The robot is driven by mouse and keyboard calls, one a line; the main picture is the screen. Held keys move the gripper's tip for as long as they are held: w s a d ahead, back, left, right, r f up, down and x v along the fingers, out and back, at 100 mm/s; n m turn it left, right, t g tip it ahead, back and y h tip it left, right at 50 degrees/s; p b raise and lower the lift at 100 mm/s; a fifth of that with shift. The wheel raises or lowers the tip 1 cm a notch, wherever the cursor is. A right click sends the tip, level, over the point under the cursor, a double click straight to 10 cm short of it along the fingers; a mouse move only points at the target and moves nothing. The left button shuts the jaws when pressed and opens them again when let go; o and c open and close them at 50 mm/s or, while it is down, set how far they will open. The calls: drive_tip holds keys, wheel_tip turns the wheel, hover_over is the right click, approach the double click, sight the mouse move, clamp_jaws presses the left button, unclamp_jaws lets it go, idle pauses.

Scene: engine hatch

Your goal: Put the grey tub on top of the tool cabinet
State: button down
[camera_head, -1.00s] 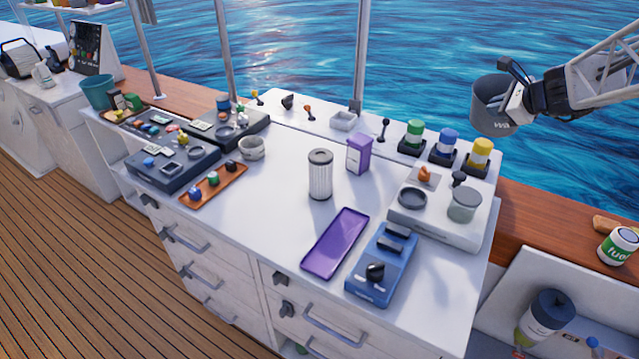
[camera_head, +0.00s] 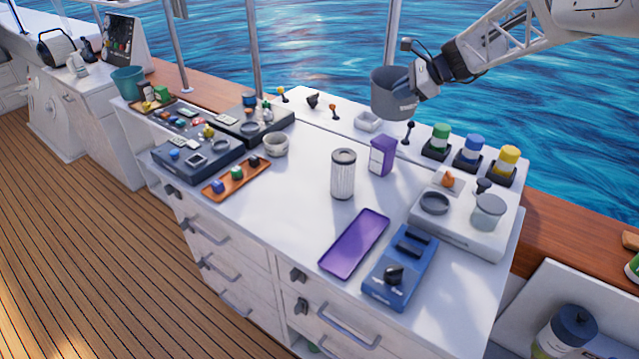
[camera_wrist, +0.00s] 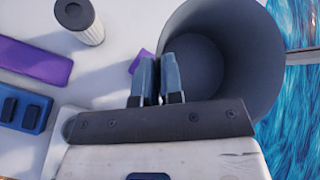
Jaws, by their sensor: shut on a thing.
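The grey tub (camera_head: 391,95) is held in the air above the back of the white tool cabinet (camera_head: 300,190), upright or nearly so. My gripper (camera_head: 418,88) is shut on the right side of its wall. In the wrist view my gripper (camera_wrist: 157,78) has its fingers pinching the rim of the tub (camera_wrist: 225,60), and the tub's empty inside shows. The tub is apart from the cabinet top.
The cabinet top carries a ribbed cylinder (camera_head: 343,174), a purple box (camera_head: 382,155), a purple tray (camera_head: 355,243), a blue device (camera_head: 400,267) and a white-grey unit (camera_head: 460,222). Coloured canisters (camera_head: 471,152) stand at the back right.

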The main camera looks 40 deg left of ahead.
drive_tip(key=s+a+f+n+g+h, duration=0.15)
drive_tip(key=s+a, duration=0.25)
drive_tip(key=a, duration=0.4)
drive_tip(key=s+a+n+g, duration=0.2)
drive_tip(key=s+a, duration=0.2)
drive_tip(key=a, duration=0.3)
drive_tip(key=shift+h, duration=0.25)
wheel_tip(320, 180, down, 5)
drive_tip(key=shift+s+f, duration=0.1)
drive_tip(key=shift+f, duration=2.45)
drive_tip(key=shift+f, duration=2.65)
